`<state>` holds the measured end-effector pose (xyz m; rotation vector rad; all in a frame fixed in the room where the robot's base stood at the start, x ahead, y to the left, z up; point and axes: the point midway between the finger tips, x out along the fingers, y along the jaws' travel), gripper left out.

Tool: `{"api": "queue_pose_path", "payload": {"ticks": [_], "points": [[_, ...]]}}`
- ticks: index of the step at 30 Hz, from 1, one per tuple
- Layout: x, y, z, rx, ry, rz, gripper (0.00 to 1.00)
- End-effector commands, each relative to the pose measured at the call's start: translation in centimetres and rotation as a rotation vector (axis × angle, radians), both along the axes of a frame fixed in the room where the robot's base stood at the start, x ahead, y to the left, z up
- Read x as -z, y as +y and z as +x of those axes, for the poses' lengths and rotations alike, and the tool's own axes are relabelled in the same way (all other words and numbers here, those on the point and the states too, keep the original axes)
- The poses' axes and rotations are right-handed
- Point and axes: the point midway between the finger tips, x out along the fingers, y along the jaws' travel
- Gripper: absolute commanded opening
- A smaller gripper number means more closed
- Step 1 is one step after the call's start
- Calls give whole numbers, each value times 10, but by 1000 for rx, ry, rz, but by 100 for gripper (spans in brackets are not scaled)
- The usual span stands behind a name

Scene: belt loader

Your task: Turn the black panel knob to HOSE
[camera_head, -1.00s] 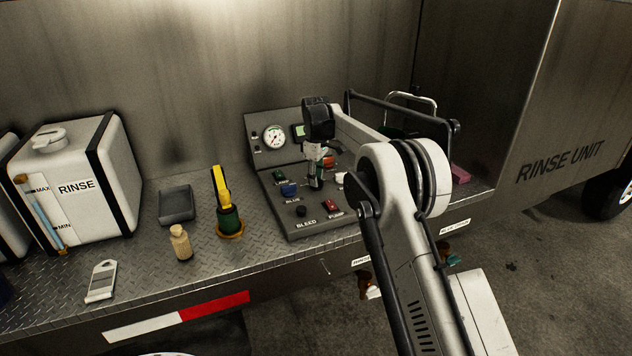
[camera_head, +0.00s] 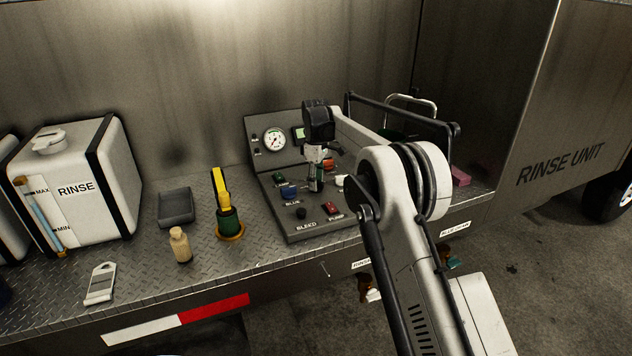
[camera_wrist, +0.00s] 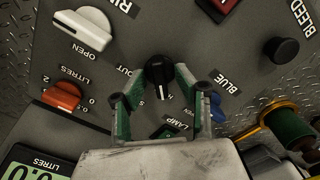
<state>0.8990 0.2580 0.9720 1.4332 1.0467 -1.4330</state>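The black panel knob (camera_wrist: 158,72) shows in the wrist view, round with a white pointer line that points down in the picture. A label ending in "OUT" is to its left, partly hidden; I cannot read HOSE. My gripper (camera_wrist: 158,78) has green-padded fingers on either side of the knob. They look open, with a small gap on each side; contact is not clear. In the head view my gripper (camera_head: 315,187) points straight down over the grey control panel (camera_head: 275,212) and hides the knob.
Close to the knob are a white OPEN handle (camera_wrist: 83,29), an orange handle (camera_wrist: 64,95), a blue control (camera_wrist: 215,106) and a black BLEED knob (camera_wrist: 281,50). A yellow-and-green tool (camera_head: 228,215) and a cork-coloured bottle (camera_head: 180,245) stand left of the panel.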

Motion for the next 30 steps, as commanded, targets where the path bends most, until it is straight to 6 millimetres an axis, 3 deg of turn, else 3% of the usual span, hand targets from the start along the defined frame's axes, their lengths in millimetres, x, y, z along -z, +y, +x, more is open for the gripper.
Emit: {"api": "queue_pose_path", "payload": {"ticks": [8,21,30], "points": [[-11,0,0,0,0,0,31],[-92,0,0,0,0,0,31],[-119,0,0,0,0,0,31]]}}
